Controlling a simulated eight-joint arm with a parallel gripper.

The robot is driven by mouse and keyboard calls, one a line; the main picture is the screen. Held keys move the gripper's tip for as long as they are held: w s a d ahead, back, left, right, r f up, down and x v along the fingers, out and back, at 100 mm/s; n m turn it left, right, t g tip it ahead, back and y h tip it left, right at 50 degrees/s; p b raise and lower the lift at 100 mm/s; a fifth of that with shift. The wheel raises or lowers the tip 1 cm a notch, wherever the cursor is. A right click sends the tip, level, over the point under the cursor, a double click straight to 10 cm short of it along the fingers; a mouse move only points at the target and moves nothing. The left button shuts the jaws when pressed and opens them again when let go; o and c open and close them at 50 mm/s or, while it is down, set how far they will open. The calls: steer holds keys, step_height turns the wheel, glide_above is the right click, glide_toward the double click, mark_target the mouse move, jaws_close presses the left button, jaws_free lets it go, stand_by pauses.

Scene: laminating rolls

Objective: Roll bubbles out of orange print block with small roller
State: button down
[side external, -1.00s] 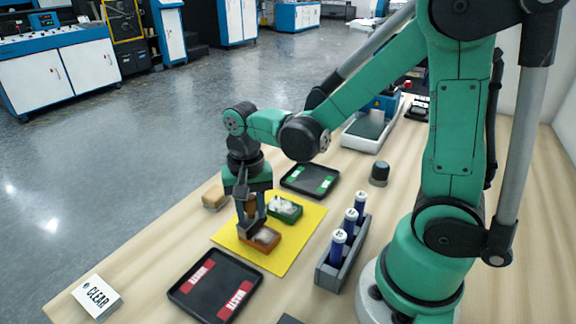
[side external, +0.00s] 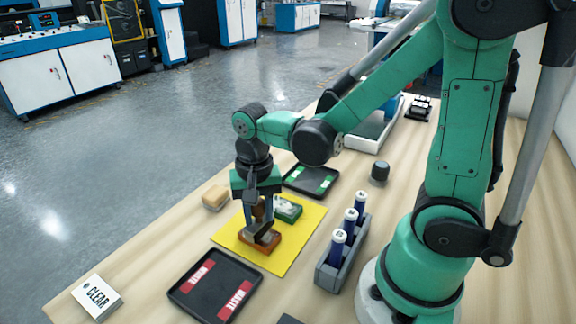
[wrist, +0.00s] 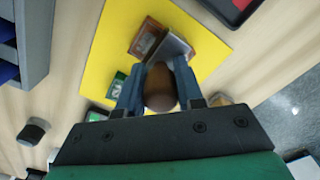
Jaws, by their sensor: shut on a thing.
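The orange print block (side external: 272,243) lies on the yellow mat (side external: 297,246); it also shows in the wrist view (wrist: 147,38). My gripper (side external: 259,215) is shut on the small roller's brown handle (wrist: 160,88), with a finger on each side. The roller's dark grey head (wrist: 172,48) is over the orange block and hides much of its top. I cannot tell whether it touches the block. A green print block (side external: 288,209) with a whitish top lies on the mat behind the gripper; part of it shows in the wrist view (wrist: 117,86).
A black waste tray (side external: 218,286) stands in front of the mat, a black tray with green labels (side external: 311,180) behind it.

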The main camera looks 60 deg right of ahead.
steer(key=shift+s+r, duration=0.1)
steer(key=shift+s, duration=0.85)
steer(key=shift+w, duration=2.15)
steer(key=shift+s, duration=2.2)
steer(key=shift+r, duration=2.95)
